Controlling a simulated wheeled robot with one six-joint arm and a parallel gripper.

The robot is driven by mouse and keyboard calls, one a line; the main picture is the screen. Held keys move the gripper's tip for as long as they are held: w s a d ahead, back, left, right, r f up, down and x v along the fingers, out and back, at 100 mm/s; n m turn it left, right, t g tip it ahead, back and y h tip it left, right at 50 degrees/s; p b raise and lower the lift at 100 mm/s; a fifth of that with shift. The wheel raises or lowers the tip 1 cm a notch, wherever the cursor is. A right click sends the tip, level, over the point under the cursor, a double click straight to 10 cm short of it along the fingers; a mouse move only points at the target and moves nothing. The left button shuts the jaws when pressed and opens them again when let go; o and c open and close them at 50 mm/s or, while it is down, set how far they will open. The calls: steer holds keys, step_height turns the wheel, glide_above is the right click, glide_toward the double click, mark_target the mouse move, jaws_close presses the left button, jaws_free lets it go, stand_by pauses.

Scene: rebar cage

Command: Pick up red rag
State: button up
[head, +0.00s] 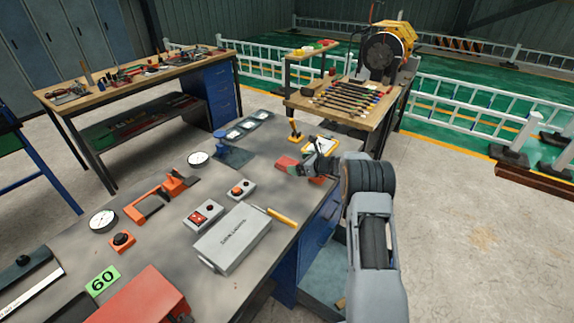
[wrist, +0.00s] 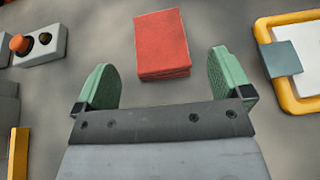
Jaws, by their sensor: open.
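The red rag (wrist: 162,45) is a folded, block-like stack lying flat on the grey workbench top. In the wrist view it lies just beyond my gripper (wrist: 167,80), roughly centred between the two green fingertips. My gripper is open and empty, with its fingers apart and not touching the rag. In the head view the red rag (head: 287,163) shows just left of my gripper (head: 306,168), which hides part of that area.
A yellow-framed clipboard (wrist: 270,60) lies right of the rag. A grey button box (wrist: 40,45) lies to the left, with a yellow stick (wrist: 18,150) below it. A grey case (head: 240,238) and gauges share the workbench (head: 150,240).

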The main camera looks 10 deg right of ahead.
mark_target(291, 163)
steer(key=shift+f+p+x, duration=0.15)
steer(key=shift+p+x, duration=0.25)
steer(key=shift+x, duration=0.9)
steer(key=shift+f+p+x, duration=0.15)
steer(key=shift+p+x, duration=0.25)
steer(key=shift+x, duration=0.9)
steer(key=shift+s, duration=0.1)
steer(key=shift+d, duration=0.1)
steer(key=c, duration=1)
steer(key=shift+r, duration=0.1)
